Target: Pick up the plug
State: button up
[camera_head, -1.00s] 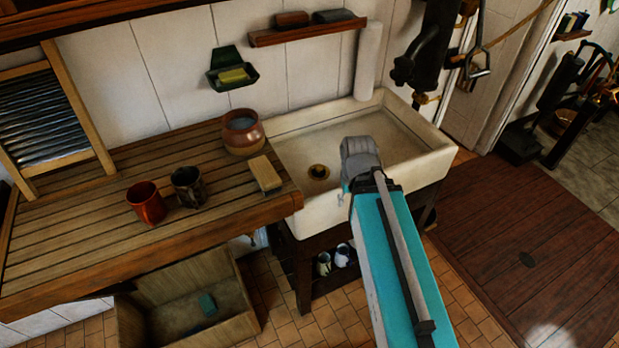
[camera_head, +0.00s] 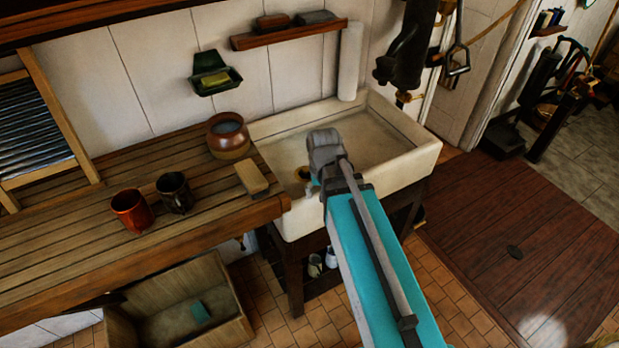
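Left of the sink is a slatted wooden counter (camera_head: 60,235) with a brown pot (camera_head: 228,137), a tan block (camera_head: 252,178), a red mug (camera_head: 131,211) and a dark mug (camera_head: 174,192). A paper-like white roll (camera_head: 350,62) stands at the sink's back. A wooden crate (camera_head: 232,325) sits below.

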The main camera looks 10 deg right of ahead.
aim_at(305, 171)
jog(key=w+f+m+b, duration=0.3)
jog(key=w+m, duration=0.7)
jog(key=w, duration=1.6)
jog(key=shift+a+f, duration=0.2)
notch_tip(305, 171, down, 9)
jog(key=b, duration=0.8)
jog(key=shift+s+r+b, duration=0.1)
jog(key=shift+r+b, duration=0.1)
jog(key=shift+b, duration=0.15)
jog(key=shift+f, duration=0.1)
jog(key=shift+d+f+b, duration=0.15)
jog(key=shift+f+b, duration=1.1)
jog(key=shift+b, duration=0.05)
jog(key=shift+d+f+b, duration=0.1)
jog(key=shift+f+b, duration=1.15)
jog(key=shift+b, duration=0.05)
grip_shut()
